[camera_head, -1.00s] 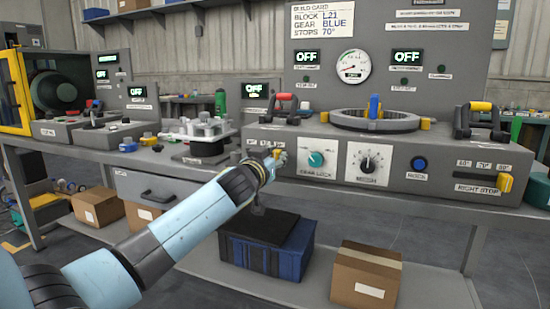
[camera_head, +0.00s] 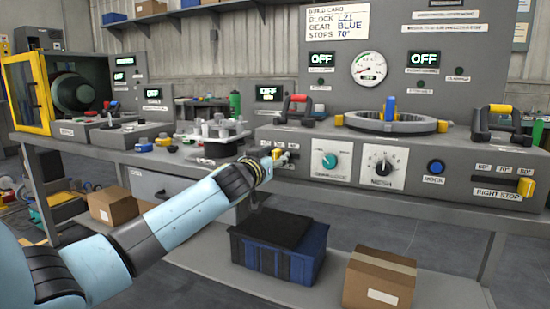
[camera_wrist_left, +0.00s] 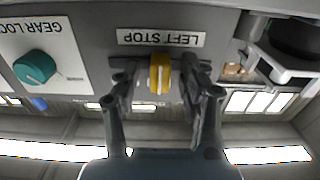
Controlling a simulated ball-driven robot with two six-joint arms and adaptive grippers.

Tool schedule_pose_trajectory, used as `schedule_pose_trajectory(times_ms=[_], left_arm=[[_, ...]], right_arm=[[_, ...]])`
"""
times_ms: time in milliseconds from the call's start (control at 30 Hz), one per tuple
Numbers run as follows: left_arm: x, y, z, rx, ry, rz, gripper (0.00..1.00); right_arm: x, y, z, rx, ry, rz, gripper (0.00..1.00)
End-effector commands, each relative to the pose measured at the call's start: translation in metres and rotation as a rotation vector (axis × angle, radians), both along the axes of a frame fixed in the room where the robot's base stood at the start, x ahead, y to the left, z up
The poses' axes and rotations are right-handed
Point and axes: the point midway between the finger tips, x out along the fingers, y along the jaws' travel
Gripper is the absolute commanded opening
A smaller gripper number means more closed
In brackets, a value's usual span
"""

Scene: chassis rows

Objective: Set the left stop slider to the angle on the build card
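The build card (camera_head: 338,27) at the top of the head view reads block L21, gear blue, stops 70°. The left stop slider's yellow knob (camera_wrist_left: 160,73) is upright in the left wrist view, below the inverted LEFT STOP label (camera_wrist_left: 161,38). My left gripper (camera_wrist_left: 160,88) is open, one finger on each side of the knob, with visible gaps between them. In the head view my left gripper (camera_head: 272,164) is at the left end of the console front and partly covers the slider's angle marks. Which mark the slider is at cannot be told. My right gripper is not in view.
The teal gear lock knob (camera_head: 329,161) is right of my left gripper. The right stop slider (camera_head: 525,186) is at the far right. A fixture with grey parts (camera_head: 212,137) stands on the bench to the left. A blue crate (camera_head: 280,247) is below.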

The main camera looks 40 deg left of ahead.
Motion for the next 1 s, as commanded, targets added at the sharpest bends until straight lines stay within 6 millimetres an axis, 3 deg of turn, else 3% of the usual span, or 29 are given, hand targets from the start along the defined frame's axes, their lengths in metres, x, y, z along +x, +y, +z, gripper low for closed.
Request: schedule_pose_trajectory(times_ms=[267,700,1000], left_arm=[[-0.007,-0.001,0.000,0.003,0.001,0.000,0.42],[-0.093,-0.023,-0.001,0.003,0.003,-0.002,0.42],[-0.117,-0.028,0.000,0.000,0.000,0.000,0.42]], right_arm=[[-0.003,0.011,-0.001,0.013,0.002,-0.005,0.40],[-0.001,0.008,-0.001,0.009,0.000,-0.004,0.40],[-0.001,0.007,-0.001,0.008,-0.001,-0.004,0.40]])
